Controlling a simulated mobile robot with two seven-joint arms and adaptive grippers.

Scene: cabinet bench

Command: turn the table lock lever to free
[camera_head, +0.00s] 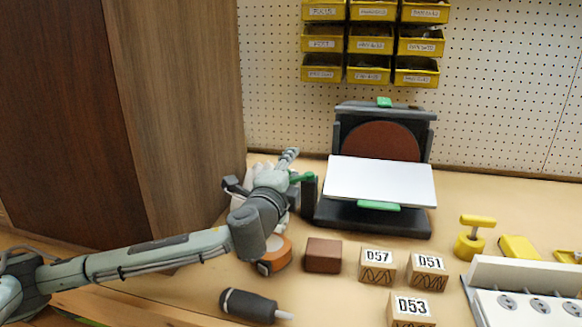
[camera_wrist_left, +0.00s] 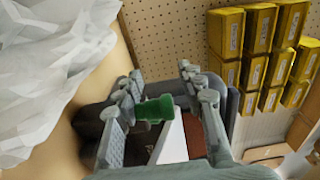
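The disc sander (camera_head: 372,212) has a dark base, a reddish-brown disc and a tilted white table (camera_head: 380,182). A green lever (camera_head: 302,177) sticks out at the machine's left side. My left gripper (camera_head: 284,170) is at that lever, partly hidden by its own arm in the head view. In the left wrist view the green lever (camera_wrist_left: 153,108) lies between the two fingers of my left gripper (camera_wrist_left: 162,82). The fingers are apart, with a clear gap on the right finger's side; the left finger is close to the lever, and I cannot tell whether they touch. My right gripper is not in view.
A crumpled white thing (camera_wrist_left: 50,75) lies beside the gripper. An orange-and-black roll (camera_head: 274,256), a brown block (camera_head: 323,255), labelled wooden blocks (camera_head: 377,266) and a dark screwdriver-like tool (camera_head: 250,306) lie in front. A tall wooden cabinet (camera_head: 175,120) stands left. Yellow bins (camera_head: 368,72) hang behind.

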